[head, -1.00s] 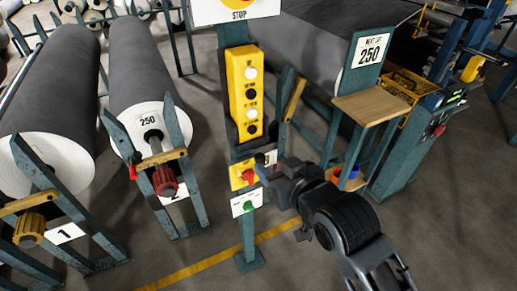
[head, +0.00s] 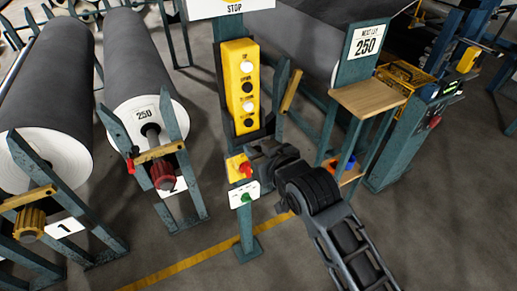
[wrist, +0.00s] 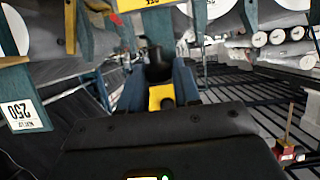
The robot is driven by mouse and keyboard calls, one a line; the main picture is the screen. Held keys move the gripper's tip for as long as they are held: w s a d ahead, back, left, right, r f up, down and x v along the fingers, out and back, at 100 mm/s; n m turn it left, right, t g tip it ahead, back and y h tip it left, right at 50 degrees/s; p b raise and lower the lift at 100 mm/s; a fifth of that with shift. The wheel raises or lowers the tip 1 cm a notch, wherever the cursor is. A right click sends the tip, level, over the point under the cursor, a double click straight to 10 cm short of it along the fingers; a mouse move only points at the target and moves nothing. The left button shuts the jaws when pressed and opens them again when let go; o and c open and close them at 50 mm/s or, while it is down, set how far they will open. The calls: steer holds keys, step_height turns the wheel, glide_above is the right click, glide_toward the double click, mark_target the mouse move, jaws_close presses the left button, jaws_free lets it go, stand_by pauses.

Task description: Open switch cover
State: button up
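A small yellow switch box (head: 234,172) with a red part (head: 245,170) on it is mounted on the teal post, below the tall yellow button panel. I cannot make out whether the red part is a cover or a switch knob. My gripper (head: 256,160) is at the right side of this box in the head view, very close to it; contact cannot be told. Its fingertips are too small and dark to show their opening.
A white plate with a green button (head: 244,197) is just below the switch box. The yellow button panel (head: 240,88) is above. A wooden shelf (head: 366,97) stands to the right, and grey rolls (head: 140,75) on teal stands to the left. Open floor lies in front.

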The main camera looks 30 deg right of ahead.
jaws_close()
steer(key=b, duration=0.1)
steer(key=f+b, duration=0.1)
steer(key=b, duration=0.1)
steer(key=shift+s+f+t, duration=0.3)
steer(key=shift+s+t, duration=0.1)
steer(key=shift+s+f+t+b, duration=0.9)
steer(key=shift+s+f+b, duration=0.25)
steer(key=shift+b, duration=1.15)
steer(key=shift+f, duration=0.1)
steer(key=shift+o, duration=1.9)
jaws_free()
